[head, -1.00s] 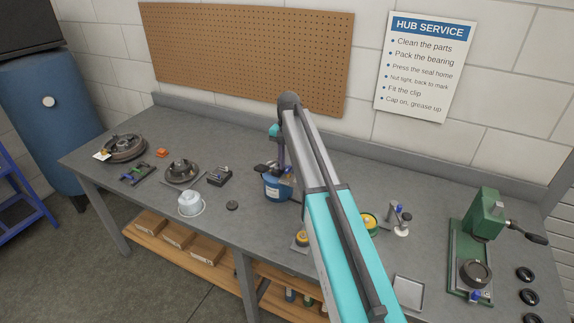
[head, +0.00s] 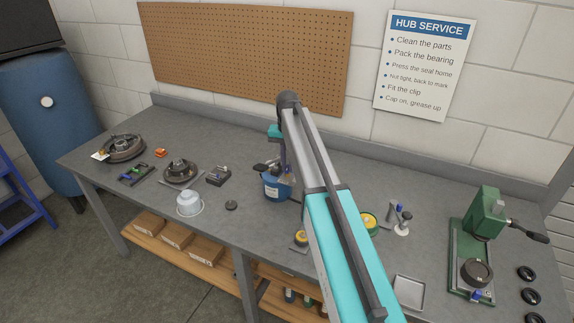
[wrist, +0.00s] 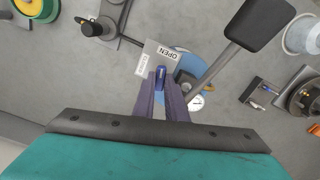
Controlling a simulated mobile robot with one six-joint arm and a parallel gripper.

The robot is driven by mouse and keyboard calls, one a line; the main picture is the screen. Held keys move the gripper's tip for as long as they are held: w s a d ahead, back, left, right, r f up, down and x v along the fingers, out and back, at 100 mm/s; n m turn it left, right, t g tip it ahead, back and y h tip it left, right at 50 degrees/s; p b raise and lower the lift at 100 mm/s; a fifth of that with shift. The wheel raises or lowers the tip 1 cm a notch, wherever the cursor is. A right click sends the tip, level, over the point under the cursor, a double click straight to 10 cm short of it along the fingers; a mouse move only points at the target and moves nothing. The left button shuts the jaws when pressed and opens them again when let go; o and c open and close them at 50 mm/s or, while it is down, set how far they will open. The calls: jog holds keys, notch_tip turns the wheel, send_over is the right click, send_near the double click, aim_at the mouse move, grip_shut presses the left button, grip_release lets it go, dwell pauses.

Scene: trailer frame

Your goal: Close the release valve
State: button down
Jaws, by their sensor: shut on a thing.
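The release valve shows as a small blue handle (wrist: 160,74) in the wrist view. My gripper (wrist: 160,82) is shut on it, one purple finger on each side. Beside the handle is a pale plate (wrist: 160,55) with the word OPEN and a second label too small to read. The blue body of the pump (wrist: 184,62) lies partly under the plate, and a gauge (wrist: 196,102) sits beside the right finger. In the head view the blue pump (head: 271,188) stands mid-bench, and my arm hides the valve and the fingertips.
A pump lever with a black grip (wrist: 258,24) rises close to the right of my gripper in the wrist view. A green press (head: 470,245) stands at the right of the bench (head: 150,205). Hub parts (head: 181,172) and a white tub (head: 190,205) lie left of the pump.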

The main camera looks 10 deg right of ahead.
aim_at(287, 167)
jog(key=n+b, duration=0.1)
jog(key=n, duration=0.6)
jog(key=shift+a+b, duration=0.1)
jog(key=shift+b, duration=0.3)
jog(key=n, duration=0.4)
jog(key=shift+n+b, duration=0.3)
jog(key=shift+b, duration=0.1)
jog(key=shift+n, duration=1.6)
jog(key=shift+w, duration=0.1)
jog(key=c, duration=1.8)
grip_release()
notch_tip(287, 167, up, 14)
jog(key=b, duration=0.4)
